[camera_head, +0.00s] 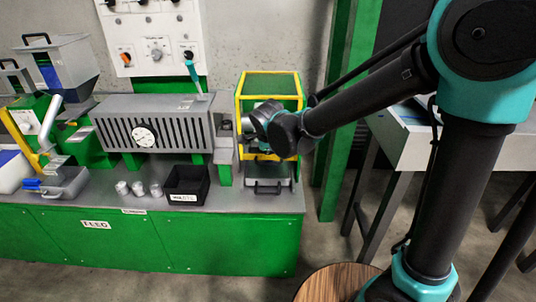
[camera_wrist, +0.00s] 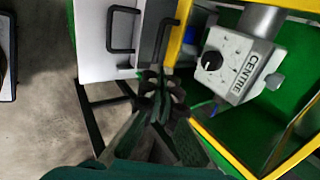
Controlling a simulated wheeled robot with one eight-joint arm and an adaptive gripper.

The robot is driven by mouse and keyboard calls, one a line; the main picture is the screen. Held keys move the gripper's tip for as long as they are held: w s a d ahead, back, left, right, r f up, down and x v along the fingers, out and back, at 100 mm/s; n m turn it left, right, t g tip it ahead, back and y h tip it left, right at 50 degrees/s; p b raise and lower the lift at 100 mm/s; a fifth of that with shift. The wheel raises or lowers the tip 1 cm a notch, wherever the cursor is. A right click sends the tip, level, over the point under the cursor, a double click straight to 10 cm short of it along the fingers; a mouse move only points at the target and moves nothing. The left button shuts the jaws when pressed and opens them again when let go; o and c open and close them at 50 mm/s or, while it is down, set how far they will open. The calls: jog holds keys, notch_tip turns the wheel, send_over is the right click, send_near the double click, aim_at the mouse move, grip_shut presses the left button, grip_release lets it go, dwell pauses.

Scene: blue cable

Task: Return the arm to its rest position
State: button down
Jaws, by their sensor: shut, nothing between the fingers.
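My arm (camera_head: 372,95) reaches from the right across the head view, its wrist in front of the yellow-framed green box (camera_head: 270,75) at the right end of the bench. My gripper (camera_wrist: 160,85) shows in the wrist view with its dark fingers together and nothing between them. It is beside the yellow frame (camera_wrist: 176,35). A grey box marked CENTRE (camera_wrist: 238,62), with a black knob, is to its right inside the frame. In the head view the fingers are hidden by my wrist.
The green bench (camera_head: 150,240) carries a slotted grey machine (camera_head: 160,122), a black tray (camera_head: 187,184) and several metal cylinders (camera_head: 138,188). A drawer with a handle (camera_head: 268,186) is below the yellow frame. A green post (camera_head: 345,150) and a white-topped table (camera_head: 405,140) stand to the right.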

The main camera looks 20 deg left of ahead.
jog(key=s+d+f+n+g+h, duration=0.2)
jog(key=d+n, duration=0.5)
jog(key=d, duration=1.7)
jog(key=s+d+f+n, duration=0.3)
jog(key=s+d+n, duration=0.1)
jog(key=s+d, duration=0.2)
jog(key=s+d+f+n, duration=0.3)
jog(key=s+d, duration=0.3)
jog(key=d, duration=0.2)
jog(key=shift+s+d+n+g, duration=0.3)
jog(key=shift+s+d+n, duration=0.1)
jog(key=shift+n, duration=0.1)
